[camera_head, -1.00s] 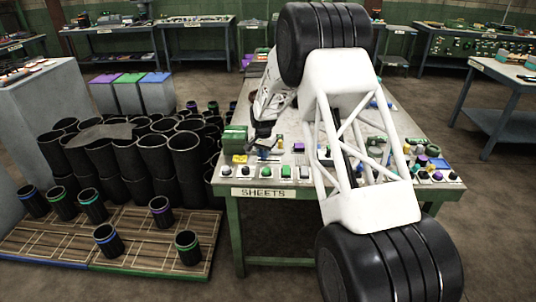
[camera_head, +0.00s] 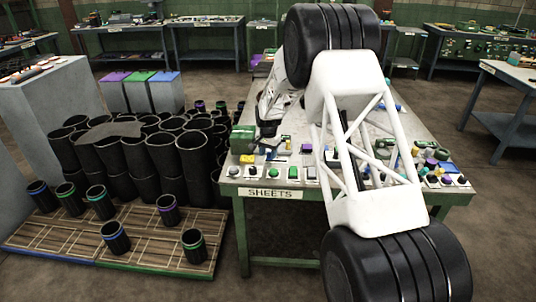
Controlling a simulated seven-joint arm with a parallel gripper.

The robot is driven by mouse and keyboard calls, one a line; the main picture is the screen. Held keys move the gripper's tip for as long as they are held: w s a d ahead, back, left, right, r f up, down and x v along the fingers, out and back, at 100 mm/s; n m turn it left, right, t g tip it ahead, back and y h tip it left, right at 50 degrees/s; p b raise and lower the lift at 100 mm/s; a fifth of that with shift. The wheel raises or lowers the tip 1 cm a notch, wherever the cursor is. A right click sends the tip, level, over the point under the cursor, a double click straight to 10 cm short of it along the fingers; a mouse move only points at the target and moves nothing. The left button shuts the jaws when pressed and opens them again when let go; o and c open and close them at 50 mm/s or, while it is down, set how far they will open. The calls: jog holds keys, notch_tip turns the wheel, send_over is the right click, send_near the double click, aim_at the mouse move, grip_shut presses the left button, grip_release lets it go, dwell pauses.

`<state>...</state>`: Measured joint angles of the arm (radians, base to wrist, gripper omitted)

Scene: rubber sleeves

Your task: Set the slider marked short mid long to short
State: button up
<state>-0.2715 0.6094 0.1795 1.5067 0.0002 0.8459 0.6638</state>
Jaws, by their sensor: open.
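My gripper (camera_head: 268,146) is at the left front part of the table marked SHEETS (camera_head: 340,118), low over the controls, beside a green box (camera_head: 242,139). It is small and dark in this view, and its jaws look apart with nothing seen between them. A yellow piece (camera_head: 247,158) lies just left of and below the gripper. The slider marked short mid long cannot be made out; its labels are too small to read, and my arm covers much of the table's middle and right.
A row of buttons and knobs, including a green button (camera_head: 293,172), runs along the table's front edge. Black rubber sleeves (camera_head: 115,165) stand massed on the left. More sleeves stand on a wooden pallet (camera_head: 150,248). The floor in front is clear.

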aim_at(269, 153)
jog(key=shift+r, duration=3.7)
jog(key=shift+s+d+r, duration=0.1)
jog(key=shift+s+r, duration=0.05)
jog(key=shift+r, duration=0.1)
jog(key=s+d+r+n, duration=0.1)
jog(key=s+d+r, duration=0.55)
jog(key=s, duration=0.25)
jog(key=s+d+r+t, duration=0.1)
jog(key=s+d+r, duration=0.4)
jog(key=s+r, duration=0.35)
jog(key=s+d+r+n, duration=0.1)
jog(key=s+d+r, duration=0.5)
jog(key=s, duration=0.4)
jog(key=s+d, duration=0.3)
jog(key=s, duration=0.9)
jog(key=s+d+n+t, duration=0.1)
jog(key=s+d, duration=0.1)
jog(key=s, duration=1)
jog(key=s+d+n, duration=0.1)
jog(key=s+d, duration=0.2)
jog(key=s, duration=0.9)
jog(key=shift+d+t, duration=0.3)
